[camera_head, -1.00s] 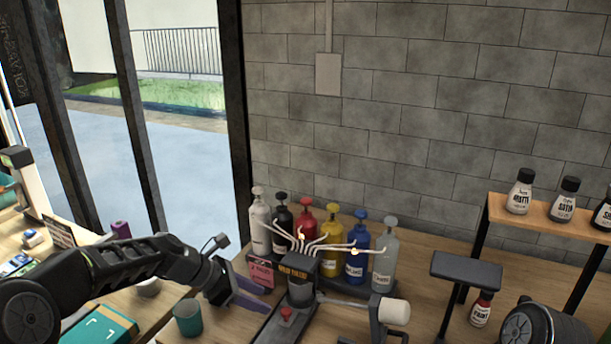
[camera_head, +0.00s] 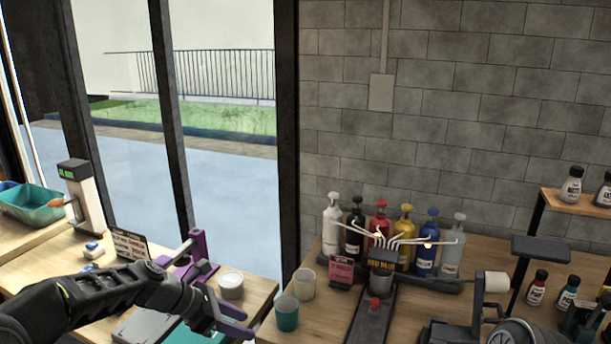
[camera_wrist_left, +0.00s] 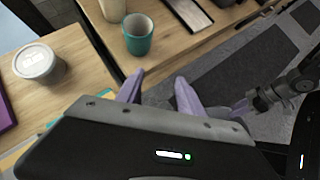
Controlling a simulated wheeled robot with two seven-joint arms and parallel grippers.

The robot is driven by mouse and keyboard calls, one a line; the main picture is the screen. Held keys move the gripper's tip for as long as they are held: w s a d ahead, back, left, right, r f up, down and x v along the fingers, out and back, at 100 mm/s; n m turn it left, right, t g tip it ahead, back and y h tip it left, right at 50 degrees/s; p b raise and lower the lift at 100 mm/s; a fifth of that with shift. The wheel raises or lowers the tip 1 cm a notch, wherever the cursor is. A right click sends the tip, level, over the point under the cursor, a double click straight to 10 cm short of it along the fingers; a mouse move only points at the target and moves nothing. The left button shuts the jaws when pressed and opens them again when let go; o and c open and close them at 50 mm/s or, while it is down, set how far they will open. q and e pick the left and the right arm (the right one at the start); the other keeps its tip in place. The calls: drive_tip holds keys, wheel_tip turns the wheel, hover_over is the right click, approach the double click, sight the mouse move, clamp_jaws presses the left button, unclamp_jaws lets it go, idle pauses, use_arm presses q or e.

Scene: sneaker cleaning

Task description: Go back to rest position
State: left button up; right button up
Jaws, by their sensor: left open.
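My left gripper (camera_head: 244,320) is in the lower left of the head view, at the near edge of the left table. Its purple fingers are apart and empty. In the left wrist view the open fingers (camera_wrist_left: 160,78) point toward a teal cup (camera_wrist_left: 139,36), with a gap between them and the cup. The teal cup (camera_head: 287,314) stands right of the gripper in the head view. My right arm (camera_head: 545,334) shows only partly at the lower right. A dark gripper with a purple finger (camera_wrist_left: 243,106) shows at the right of the wrist view; its jaws are unclear.
A white tub (camera_head: 231,286) stands just behind the left gripper, and a cream cup (camera_head: 304,284) behind the teal one. Pump bottles (camera_head: 378,222) line the wall. A purple stand (camera_head: 197,250) and a teal basin (camera_head: 32,204) are on the left. Grey floor (camera_wrist_left: 235,70) lies beyond the table edge.

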use_arm(q)
drive_tip(key=s+d+f+m+g+y, duration=0.15)
drive_tip(key=s+f+m, duration=0.45)
drive_tip(key=f, duration=0.6)
drive_tip(key=s+d+f+m+g+y, duration=0.1)
drive_tip(key=s+d+f+m+y, duration=0.15)
drive_tip(key=s+f, duration=0.7)
drive_tip(key=s+d+f+m, duration=0.1)
drive_tip(key=s+f+m, duration=0.4)
drive_tip(key=s, duration=0.4)
drive_tip(key=s+d+f+m, duration=0.2)
drive_tip(key=s+f+m, duration=0.3)
drive_tip(key=s+m, duration=0.2)
drive_tip(key=shift+s+d, duration=0.25)
drive_tip(key=shift+s, duration=0.65)
